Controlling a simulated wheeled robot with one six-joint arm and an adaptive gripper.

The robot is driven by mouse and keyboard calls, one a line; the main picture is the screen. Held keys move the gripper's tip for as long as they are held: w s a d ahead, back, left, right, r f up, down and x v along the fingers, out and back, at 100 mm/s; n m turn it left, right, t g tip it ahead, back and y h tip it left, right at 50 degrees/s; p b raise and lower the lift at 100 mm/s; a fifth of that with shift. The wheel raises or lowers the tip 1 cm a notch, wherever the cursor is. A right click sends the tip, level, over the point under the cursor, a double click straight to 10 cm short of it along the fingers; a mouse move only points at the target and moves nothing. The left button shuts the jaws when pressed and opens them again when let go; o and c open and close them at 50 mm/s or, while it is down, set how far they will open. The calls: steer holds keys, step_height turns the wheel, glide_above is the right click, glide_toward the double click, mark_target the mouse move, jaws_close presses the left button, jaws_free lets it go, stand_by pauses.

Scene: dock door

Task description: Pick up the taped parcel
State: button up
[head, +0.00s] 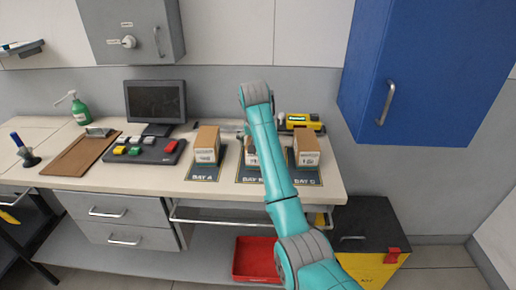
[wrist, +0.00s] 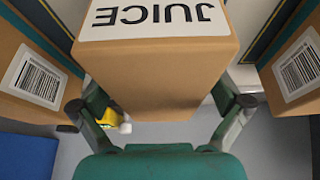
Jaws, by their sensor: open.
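Three brown cardboard boxes stand on the bench. The left box (head: 206,145) is at the mat marked BAY A, and the right box (head: 307,148) is at the right-hand bay. The middle box is mostly hidden behind my arm in the head view. In the wrist view the middle box (wrist: 158,75) fills the centre, with a white label reading JUICE upside down.
Neighbouring boxes with barcode labels stand close on the left (wrist: 35,75) and right (wrist: 297,70) in the wrist view. A yellow device (head: 300,121) lies behind the boxes. A monitor (head: 155,102) and button panel (head: 145,149) are left. A blue cabinet (head: 425,70) hangs at right.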

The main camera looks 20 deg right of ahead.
steer(key=shift+f, duration=0.2)
stand_by(0.4)
steer(key=c, duration=1.3)
steer(key=shift+c, duration=1.3)
steer(key=shift+r, duration=0.15)
